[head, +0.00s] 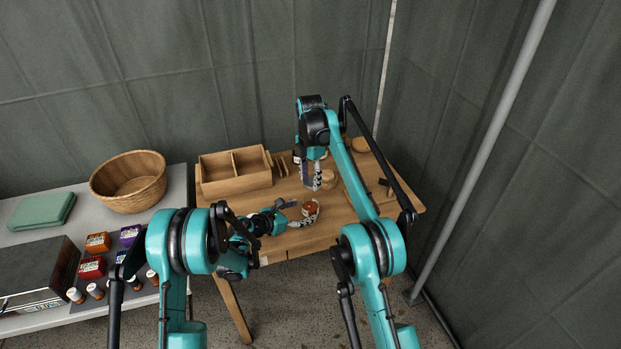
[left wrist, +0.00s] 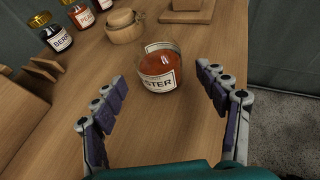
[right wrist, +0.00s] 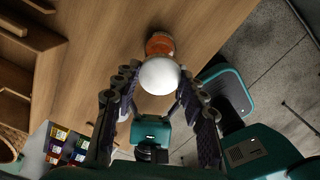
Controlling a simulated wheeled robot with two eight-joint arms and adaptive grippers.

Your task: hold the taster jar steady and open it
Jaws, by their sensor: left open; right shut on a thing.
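The taster jar (head: 310,208) stands upright on the wooden table, its red-orange contents showing through the glass. In the left wrist view the jar (left wrist: 160,72) shows its label and a clear rim with no lid on it. My left gripper (head: 304,213) is open, its fingers on either side of the jar with gaps. My right gripper (head: 316,182) points down above the table, behind the jar in the head view. In the right wrist view it is shut on a round white lid (right wrist: 160,76), apart from the jar (right wrist: 160,43) below.
A divided wooden box (head: 235,185) stands at the table's back left. Labelled jars (left wrist: 57,38) and a round wooden pot (left wrist: 123,27) are beyond the taster jar. A side table at left holds a basket (head: 128,198), a green cloth (head: 42,209) and small goods.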

